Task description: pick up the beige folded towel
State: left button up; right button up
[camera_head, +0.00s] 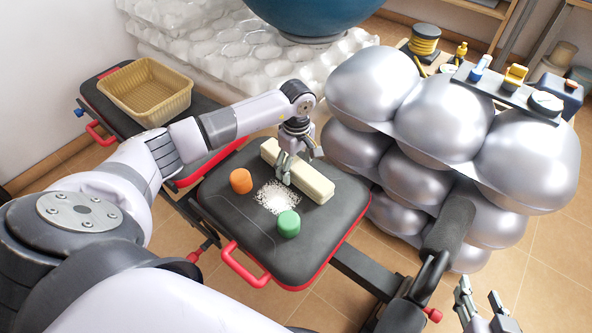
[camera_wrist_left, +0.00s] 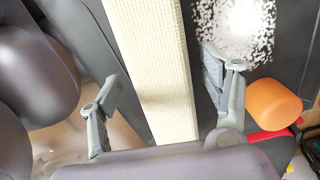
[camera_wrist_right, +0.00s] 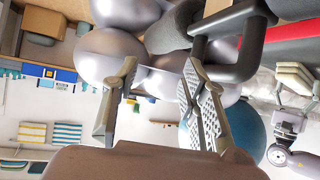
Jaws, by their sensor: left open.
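The beige folded towel (camera_head: 308,184) is a long, narrow block lying on the dark padded bench top (camera_head: 228,211). In the left wrist view the towel (camera_wrist_left: 152,62) runs between the two spread fingers of my left gripper (camera_wrist_left: 165,95). In the head view my left gripper (camera_head: 299,172) is over the towel, pointing down; I cannot tell whether a finger touches it. My right gripper (camera_head: 480,305) is open and empty at the lower right, away from the bench. It also shows in the right wrist view (camera_wrist_right: 152,95).
An orange cylinder (camera_head: 241,181), a green cylinder (camera_head: 288,223) and a patch of white grains (camera_head: 272,198) are on the bench beside the towel. Silver rounded bulges (camera_head: 440,110) stand close at the right. A yellow basket (camera_head: 146,92) sits at the back left.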

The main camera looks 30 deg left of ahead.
pick_arm(q)
jog(key=shift+f, duration=0.3)
jog(key=shift+r, duration=0.1)
jog(key=c, duration=1.4)
